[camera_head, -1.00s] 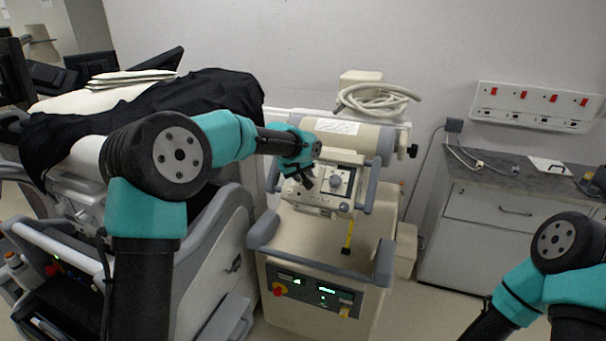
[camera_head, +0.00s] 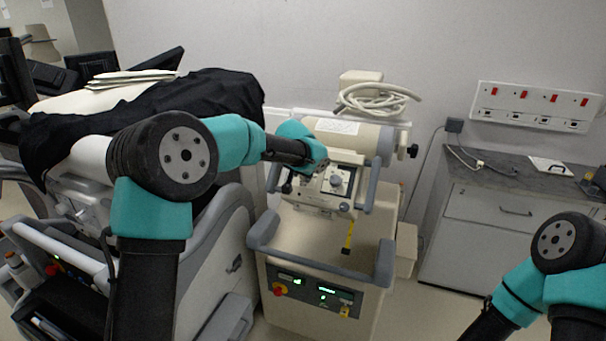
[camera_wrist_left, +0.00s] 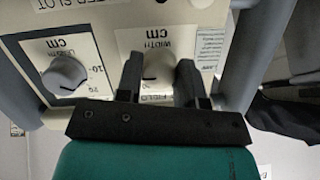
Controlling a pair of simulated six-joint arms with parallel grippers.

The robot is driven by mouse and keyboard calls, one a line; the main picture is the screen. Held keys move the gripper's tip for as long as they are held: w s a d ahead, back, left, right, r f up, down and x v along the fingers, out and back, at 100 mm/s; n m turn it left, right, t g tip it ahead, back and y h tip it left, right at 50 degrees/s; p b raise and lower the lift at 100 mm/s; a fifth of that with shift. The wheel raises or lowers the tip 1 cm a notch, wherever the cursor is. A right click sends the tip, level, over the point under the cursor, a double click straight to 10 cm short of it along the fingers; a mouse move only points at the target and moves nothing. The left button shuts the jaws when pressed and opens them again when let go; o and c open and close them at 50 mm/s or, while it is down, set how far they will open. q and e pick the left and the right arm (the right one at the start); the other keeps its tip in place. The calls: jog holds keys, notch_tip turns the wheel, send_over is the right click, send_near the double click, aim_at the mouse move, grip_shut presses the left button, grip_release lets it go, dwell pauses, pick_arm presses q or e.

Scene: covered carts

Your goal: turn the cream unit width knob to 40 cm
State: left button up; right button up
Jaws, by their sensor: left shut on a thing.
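The cream unit (camera_head: 318,207) has a control panel with white dial plates. In the left wrist view, which shows the panel upside down, the width knob (camera_wrist_left: 160,70) is a grey knob on the plate marked WIDTH, cm and FIELD. My left gripper (camera_wrist_left: 158,85) is shut on this knob, one dark finger at each side. The knob's pointer and setting are too covered to read. In the head view my left gripper (camera_head: 297,181) is at the panel's left part and hides the width knob. My right gripper is out of view; only my right arm shows.
A second grey knob (camera_wrist_left: 65,75) sits beside the width knob; it also shows in the head view (camera_head: 336,181). A grey handle bar (camera_head: 372,182) runs along the panel's right side. A yellow tape (camera_head: 349,236) hangs below. A black-draped cart (camera_head: 215,95) stands left.

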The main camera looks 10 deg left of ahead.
pick_arm(q)
jog(key=shift+m, duration=0.3)
jog(key=o, duration=0.9)
jog(key=shift+r, duration=0.1)
jog(key=v, duration=1.7)
jog(key=shift+s+d, duration=0.15)
jog(key=shift+s, duration=0.05)
